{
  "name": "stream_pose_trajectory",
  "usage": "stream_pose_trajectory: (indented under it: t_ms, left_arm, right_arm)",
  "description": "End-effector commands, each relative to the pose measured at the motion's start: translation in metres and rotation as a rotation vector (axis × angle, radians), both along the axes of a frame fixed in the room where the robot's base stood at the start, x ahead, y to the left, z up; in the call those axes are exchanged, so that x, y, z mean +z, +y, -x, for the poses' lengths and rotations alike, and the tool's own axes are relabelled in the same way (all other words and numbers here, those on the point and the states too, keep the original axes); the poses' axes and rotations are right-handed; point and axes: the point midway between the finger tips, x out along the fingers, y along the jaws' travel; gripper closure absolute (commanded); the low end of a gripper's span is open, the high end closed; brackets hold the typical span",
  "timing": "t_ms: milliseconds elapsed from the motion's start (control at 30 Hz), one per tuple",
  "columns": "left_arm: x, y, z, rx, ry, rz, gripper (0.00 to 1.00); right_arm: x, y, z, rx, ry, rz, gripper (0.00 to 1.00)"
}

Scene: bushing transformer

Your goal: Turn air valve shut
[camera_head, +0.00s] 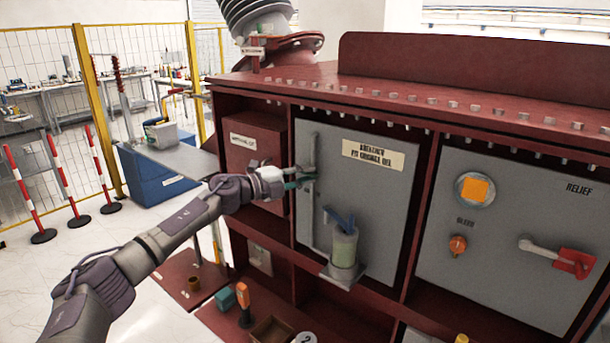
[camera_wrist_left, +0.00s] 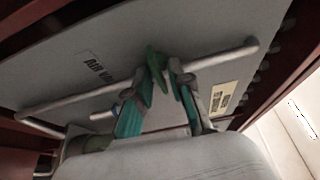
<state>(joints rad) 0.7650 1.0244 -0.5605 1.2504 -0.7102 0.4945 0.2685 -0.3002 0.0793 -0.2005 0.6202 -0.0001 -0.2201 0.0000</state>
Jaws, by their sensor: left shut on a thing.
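In the head view my left gripper (camera_head: 303,181) is at the vertical pipe (camera_head: 313,148) on the left edge of the grey panel (camera_head: 375,195). The fingers hide most of the handle there, so its angle is hard to tell. My right gripper is not in view.
A glass cylinder (camera_head: 344,247) on a bracket stands right of the pipe. A right-hand panel carries a red-handled lever (camera_head: 574,262) and an orange knob (camera_head: 458,245). Small items, including an orange-handled tool (camera_head: 243,298), stand below.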

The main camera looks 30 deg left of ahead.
Motion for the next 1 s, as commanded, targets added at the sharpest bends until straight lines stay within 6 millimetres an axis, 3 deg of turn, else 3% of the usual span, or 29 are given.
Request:
stream_pose_trajectory:
  t_ms: [100, 133, 200, 567, 1000]
  left_arm:
    - [-0.001, -0.001, 0.0, -0.002, 0.001, 0.0, 1.0]
    - [-0.001, -0.001, 0.0, -0.002, 0.001, 0.0, 0.78]
    - [-0.001, -0.001, 0.0, -0.002, 0.001, 0.0, 0.69]
    - [-0.001, 0.002, 0.004, 0.0, 0.003, 0.001, 0.69]
    - [-0.004, 0.035, 0.068, 0.001, 0.008, -0.002, 0.69]
  right_arm:
    - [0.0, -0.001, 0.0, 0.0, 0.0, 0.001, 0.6]
    - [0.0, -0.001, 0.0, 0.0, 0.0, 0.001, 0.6]
    - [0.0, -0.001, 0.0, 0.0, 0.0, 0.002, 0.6]
    - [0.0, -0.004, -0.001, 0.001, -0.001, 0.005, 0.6]
    - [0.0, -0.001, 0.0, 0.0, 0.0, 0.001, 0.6]
